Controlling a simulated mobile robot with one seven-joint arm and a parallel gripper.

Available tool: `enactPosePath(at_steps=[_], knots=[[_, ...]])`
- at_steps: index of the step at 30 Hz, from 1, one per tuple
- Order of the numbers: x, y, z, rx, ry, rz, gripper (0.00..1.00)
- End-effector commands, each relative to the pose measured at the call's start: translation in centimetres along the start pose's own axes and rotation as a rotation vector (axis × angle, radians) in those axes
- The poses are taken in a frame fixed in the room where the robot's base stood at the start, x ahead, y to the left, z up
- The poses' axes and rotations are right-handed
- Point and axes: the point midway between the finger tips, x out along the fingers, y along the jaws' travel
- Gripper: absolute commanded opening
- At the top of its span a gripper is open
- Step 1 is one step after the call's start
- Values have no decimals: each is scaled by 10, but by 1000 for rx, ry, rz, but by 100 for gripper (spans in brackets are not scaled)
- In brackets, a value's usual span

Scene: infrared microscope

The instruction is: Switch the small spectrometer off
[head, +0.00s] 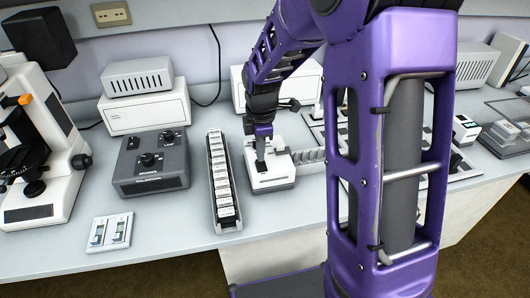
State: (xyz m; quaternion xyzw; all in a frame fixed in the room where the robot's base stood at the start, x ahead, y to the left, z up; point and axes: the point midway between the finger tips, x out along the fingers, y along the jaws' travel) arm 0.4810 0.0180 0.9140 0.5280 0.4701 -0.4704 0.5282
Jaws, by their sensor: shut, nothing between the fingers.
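A small white box-shaped instrument (270,181), which looks like the small spectrometer, sits on the bench near the middle of the view. My gripper (260,166) points down over its top, toward the left part. The gripper is shut with nothing seen between the fingers. The fingertips are at or very near the top surface; I cannot tell whether they touch. The gripper hides part of the top, and no switch or its position can be made out.
A long tray of slides (222,190) lies close on the left. A grey control box with knobs (151,164), a white microscope (38,160) and a slide holder (109,233) stand farther left. White boxes (145,107) line the back. Bare bench lies in front.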

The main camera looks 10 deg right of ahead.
Motion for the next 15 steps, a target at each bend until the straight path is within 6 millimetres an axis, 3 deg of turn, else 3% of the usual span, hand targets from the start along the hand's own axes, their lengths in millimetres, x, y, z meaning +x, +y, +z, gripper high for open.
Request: enactPosePath(at_steps=[9, 15], knots=[[-73, 3, -4, 2, 0, 6, 0], [-101, 2, -4, 2, 0, 4, 0]])
